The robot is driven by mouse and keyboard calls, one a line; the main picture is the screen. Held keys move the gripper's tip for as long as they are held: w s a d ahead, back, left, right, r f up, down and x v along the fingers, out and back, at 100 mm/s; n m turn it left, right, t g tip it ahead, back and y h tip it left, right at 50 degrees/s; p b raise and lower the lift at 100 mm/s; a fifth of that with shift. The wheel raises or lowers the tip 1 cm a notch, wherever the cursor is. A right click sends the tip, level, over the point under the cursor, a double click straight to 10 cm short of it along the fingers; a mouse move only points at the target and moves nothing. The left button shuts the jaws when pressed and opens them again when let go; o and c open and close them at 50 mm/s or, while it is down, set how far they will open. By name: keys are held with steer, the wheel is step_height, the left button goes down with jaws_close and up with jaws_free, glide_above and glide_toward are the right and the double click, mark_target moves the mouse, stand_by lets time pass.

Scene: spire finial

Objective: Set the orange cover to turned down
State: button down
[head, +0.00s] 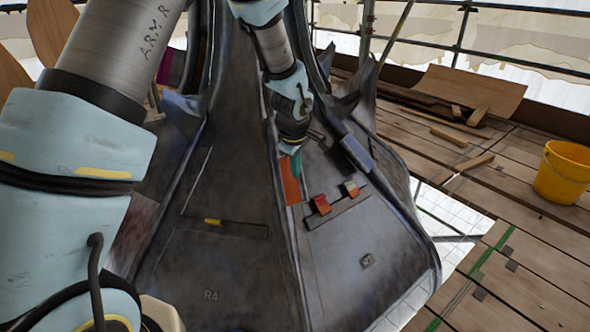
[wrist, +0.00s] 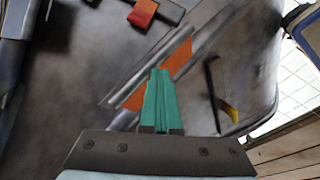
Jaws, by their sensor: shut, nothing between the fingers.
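The orange cover (head: 290,184) is a narrow flat strip on the grey metal face, along a ridge in the middle of the head view. In the wrist view the orange cover (wrist: 179,57) runs diagonally, with part hidden behind my fingers. My gripper (head: 295,160), with teal fingers, is at the cover's upper end in the head view. In the wrist view my gripper (wrist: 160,72) is shut and empty, its tips overlapping the middle of the strip. I cannot tell whether the fingers touch the cover.
A yellow tab (head: 212,221) sits in a slot to the left. A yellow bucket (head: 563,172) and loose boards stand on the planks at right. The lower metal face is mostly clear.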

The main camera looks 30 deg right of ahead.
steer(key=shift+d+f, duration=0.15)
steer(key=shift+d+f+n+y, duration=0.2)
steer(key=shift+d+n+y, duration=0.3)
steer(key=shift+d+y, duration=0.25)
steer(key=shift+d+f+n+t+y, duration=0.15)
steer(key=shift+d+n+t+y, duration=0.2)
steer(key=shift+y, duration=0.3)
steer(key=w+d+f+n+y+p, duration=0.2)
steer(key=d+f, duration=0.1)
steer(key=d, duration=0.1)
steer(key=shift+w+d+f+y+p, duration=0.15)
steer(key=shift+w+f+y+p, duration=0.2)
steer(key=shift+y+p, duration=0.05)
steer(key=p+v, duration=0.1)
steer(key=v, duration=0.9)
steer(key=shift+d+r+p, duration=0.25)
steer(key=shift+r+p, duration=0.05)
steer(key=shift+p, duration=0.1)
